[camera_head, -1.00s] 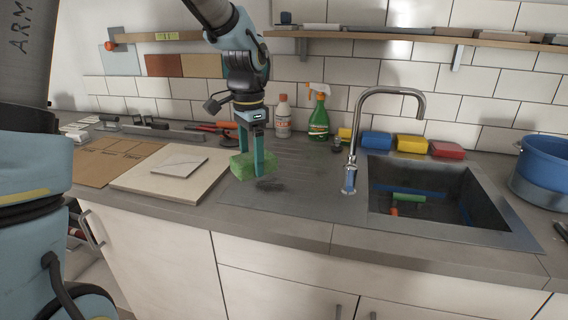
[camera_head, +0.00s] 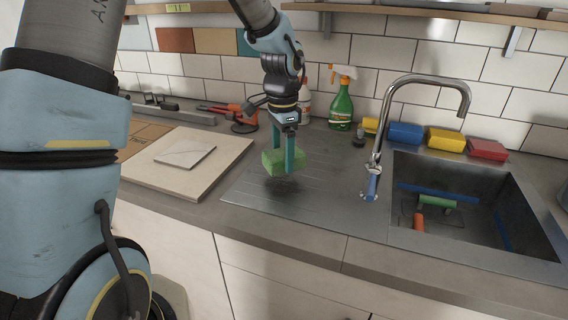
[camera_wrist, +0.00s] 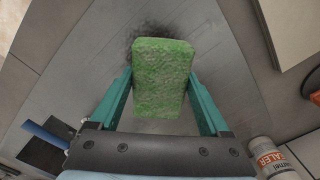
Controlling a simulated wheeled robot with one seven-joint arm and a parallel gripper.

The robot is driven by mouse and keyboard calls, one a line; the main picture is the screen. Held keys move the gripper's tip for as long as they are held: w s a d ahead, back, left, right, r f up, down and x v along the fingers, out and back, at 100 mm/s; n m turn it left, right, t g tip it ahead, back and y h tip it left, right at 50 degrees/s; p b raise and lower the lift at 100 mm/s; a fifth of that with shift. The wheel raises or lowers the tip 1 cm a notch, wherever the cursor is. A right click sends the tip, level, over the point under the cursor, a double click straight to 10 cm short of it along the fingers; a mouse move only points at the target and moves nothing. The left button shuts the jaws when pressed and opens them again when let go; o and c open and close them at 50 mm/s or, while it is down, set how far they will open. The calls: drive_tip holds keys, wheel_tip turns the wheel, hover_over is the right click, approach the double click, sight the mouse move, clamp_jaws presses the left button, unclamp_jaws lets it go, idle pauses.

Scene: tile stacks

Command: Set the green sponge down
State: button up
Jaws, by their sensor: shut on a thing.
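The green sponge (camera_head: 271,162) is between the teal fingers of my gripper (camera_head: 283,163), above the ribbed metal drainboard (camera_head: 318,208) left of the sink. A dark patch, perhaps a shadow or a stain, shows on the drainboard beneath it. In the wrist view the green sponge (camera_wrist: 160,78) is a rough block held between the two fingers of my gripper (camera_wrist: 160,95). Its underside is hidden, and a small gap to the drainboard seems to show in the head view.
The sink (camera_head: 478,256) with a faucet (camera_head: 378,140) is at right. Blue, yellow and red sponges line the back. A green spray bottle (camera_head: 341,106) and a white bottle (camera_head: 305,103) stand behind my gripper. A pale board (camera_head: 222,160) with a tile lies left. The drainboard's front is clear.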

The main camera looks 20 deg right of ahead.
sight(282, 167)
drive_tip(key=shift+f+p, duration=0.35)
drive_tip(key=shift+f, duration=1.55)
drive_tip(key=shift+f, duration=0.15)
drive_tip(key=o, duration=1.2)
drive_tip(key=shift+c, duration=0.2)
wheel_tip(282, 167, up, 12)
drive_tip(key=shift+r+b, duration=0.2)
drive_tip(key=shift+b, duration=0.8)
drive_tip(key=s+a+f+n, duration=0.2)
drive_tip(key=a+n, duration=0.6)
drive_tip(key=a, duration=0.7)
drive_tip(key=s+a+f+n+t, duration=0.1)
drive_tip(key=a+f+n, duration=0.3)
drive_tip(key=a+n, duration=0.4)
drive_tip(key=s+a, duration=0.1)
drive_tip(key=a, duration=0.6)
drive_tip(key=shift+n+t, duration=0.3)
